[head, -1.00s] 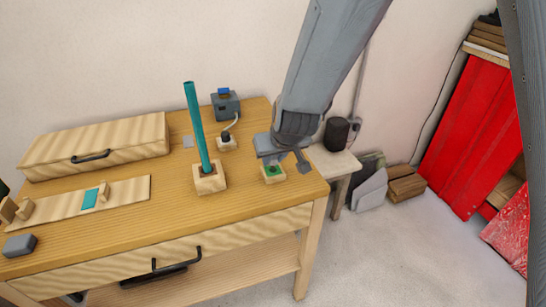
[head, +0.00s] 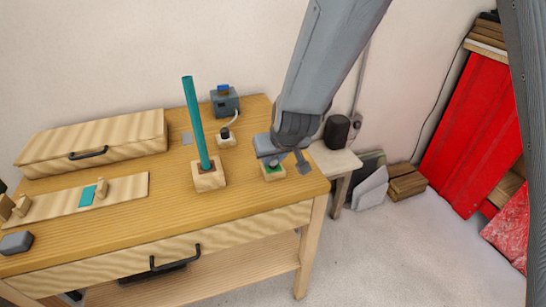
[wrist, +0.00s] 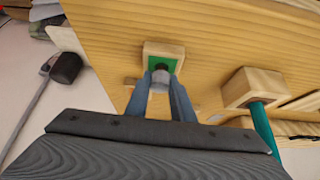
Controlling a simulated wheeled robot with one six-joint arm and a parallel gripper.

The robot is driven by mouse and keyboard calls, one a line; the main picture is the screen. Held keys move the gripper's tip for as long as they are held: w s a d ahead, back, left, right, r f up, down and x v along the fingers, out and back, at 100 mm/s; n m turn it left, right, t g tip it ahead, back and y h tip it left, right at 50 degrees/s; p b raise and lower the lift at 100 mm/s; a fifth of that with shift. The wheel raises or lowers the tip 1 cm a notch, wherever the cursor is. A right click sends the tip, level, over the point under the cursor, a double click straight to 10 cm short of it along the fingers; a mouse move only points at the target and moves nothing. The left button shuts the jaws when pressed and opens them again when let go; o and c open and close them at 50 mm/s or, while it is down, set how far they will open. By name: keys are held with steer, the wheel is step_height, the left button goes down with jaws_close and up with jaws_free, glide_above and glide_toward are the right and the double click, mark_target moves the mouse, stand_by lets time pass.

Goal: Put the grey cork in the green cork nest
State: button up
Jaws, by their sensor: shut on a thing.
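The green cork nest (wrist: 151,57) is a small light wooden block with a green top and a dark hole. It also shows near the table's right front corner in the head view (head: 273,173), partly covered by my gripper. My gripper (wrist: 160,88) is shut on the grey cork (wrist: 159,80), a small pale grey piece between the two fingertips. The cork is right at the nest's hole in the wrist view and overlaps its near edge. I cannot tell whether its lower end is inside the hole. My gripper also shows over the nest in the head view (head: 284,163).
A teal rod (head: 195,120) stands upright in a wooden block (head: 209,180) left of the nest. A small grey device (head: 225,103), a wooden case (head: 95,143) and a rack board (head: 60,207) are farther left or back. The table's right edge is close.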

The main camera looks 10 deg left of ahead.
mark_target(274, 158)
steer(key=shift+f, duration=0.35)
steer(key=o, duration=0.7)
steer(key=shift+s, duration=0.1)
steer(key=shift+d, duration=0.1)
steer(key=shift+s+d+r, duration=0.2)
steer(key=shift+d+r, duration=0.05)
steer(key=shift+r, duration=0.25)
steer(key=shift+p+v, duration=1.2)
steer(key=shift+v, duration=0.4)
steer(key=p+v, duration=0.4)
steer(key=v, duration=0.2)
steer(key=shift+s+a+r, duration=0.1)
steer(key=shift+r, duration=0.2)
